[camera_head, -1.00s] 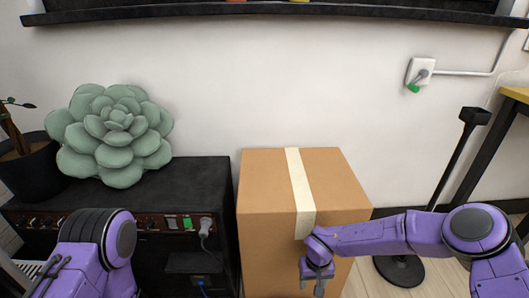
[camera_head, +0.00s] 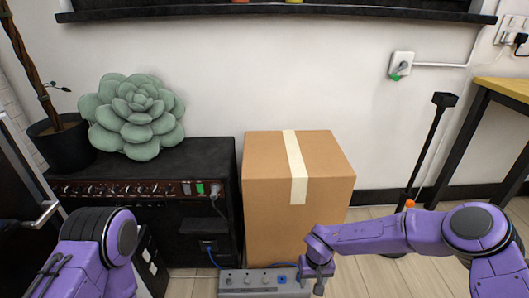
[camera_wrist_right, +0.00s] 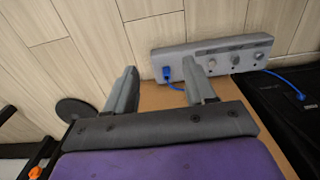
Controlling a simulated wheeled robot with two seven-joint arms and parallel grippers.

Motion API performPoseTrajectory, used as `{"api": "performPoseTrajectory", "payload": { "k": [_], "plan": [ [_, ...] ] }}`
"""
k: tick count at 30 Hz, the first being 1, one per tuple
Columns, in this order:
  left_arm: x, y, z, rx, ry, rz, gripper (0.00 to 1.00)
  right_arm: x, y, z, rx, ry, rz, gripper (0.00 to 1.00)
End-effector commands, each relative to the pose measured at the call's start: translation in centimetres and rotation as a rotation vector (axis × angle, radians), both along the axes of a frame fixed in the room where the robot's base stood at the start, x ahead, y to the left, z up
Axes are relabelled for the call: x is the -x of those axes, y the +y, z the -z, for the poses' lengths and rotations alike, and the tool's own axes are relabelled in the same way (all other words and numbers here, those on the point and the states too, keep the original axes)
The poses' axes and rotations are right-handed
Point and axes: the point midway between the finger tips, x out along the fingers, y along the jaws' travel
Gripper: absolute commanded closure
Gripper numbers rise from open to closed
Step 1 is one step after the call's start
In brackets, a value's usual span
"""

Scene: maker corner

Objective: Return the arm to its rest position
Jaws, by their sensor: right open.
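My right arm (camera_head: 375,237) reaches in from the right in the head view, bent, with its right gripper (camera_head: 320,284) pointing down in front of the cardboard box (camera_head: 270,210). In the right wrist view the two fingers of this gripper (camera_wrist_right: 160,90) stand apart with nothing between them. Of my left arm (camera_head: 95,255) only an upper purple part shows at the lower left; its gripper is out of view.
A grey power strip (camera_head: 240,284) lies on the floor by the box, partly behind the right gripper; it also shows in the wrist view (camera_wrist_right: 225,50) with a blue plug. A black amplifier (camera_head: 150,225) bears a succulent (camera_head: 135,115). A black stand (camera_head: 432,150) and table (camera_head: 505,88) are right.

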Motion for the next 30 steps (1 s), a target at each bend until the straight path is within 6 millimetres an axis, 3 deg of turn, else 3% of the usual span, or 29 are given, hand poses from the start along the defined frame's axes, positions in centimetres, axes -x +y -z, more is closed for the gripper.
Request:
{"api": "performPoseTrajectory", "payload": {
  "k": [13, 20, 25, 30],
  "plan": [
    [0.1, -0.1, 0.1, 0.003, 0.009, 0.006, 1.0, -0.1, -0.7, 0.1, 0.027, -0.03, 0.309, 0.45],
    [0.4, -0.2, 0.1, 0.01, 0.024, 0.015, 1.0, 1.6, -1.9, 1.4, 0.1, -0.099, 0.517, 0.45],
    [0.8, -0.4, 0.9, 0.017, 0.043, 0.025, 1.0, 5.1, -3.6, 4.4, 0.177, -0.209, 0.665, 0.45],
    [1.2, -0.5, 2.9, 0.028, 0.069, 0.039, 1.0, 11.8, -6.2, 8.8, 0.19, -0.357, 0.768, 0.45]
  ]
}}
